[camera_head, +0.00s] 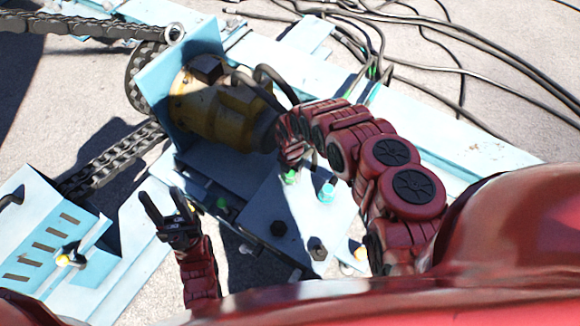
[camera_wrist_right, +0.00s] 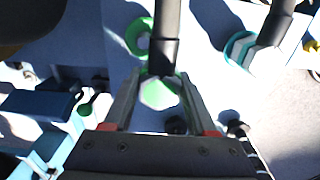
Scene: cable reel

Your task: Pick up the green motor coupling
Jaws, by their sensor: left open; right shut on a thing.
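In the right wrist view, my right gripper (camera_wrist_right: 162,92) is shut on the green motor coupling (camera_wrist_right: 152,97), a green ring with a pale middle. A thick black cable or sleeve rises from it between the fingers. Another green ring (camera_wrist_right: 137,36) shows just beyond, partly behind the black part. In the head view, my right gripper (camera_head: 290,158) is beside the yellow motor, above a small green piece (camera_head: 290,177) on the pale blue plate. I cannot tell there which green piece it is. My left gripper (camera_head: 165,211) is open and empty, low on the left.
A teal connector (camera_head: 326,193) stands on the plate right of the green piece. The yellow motor (camera_head: 205,103) is behind, with chains (camera_head: 112,160) to its left. Dark bolts (camera_head: 278,229) stand on the plate. Loose black cables (camera_head: 461,75) cross the floor at upper right.

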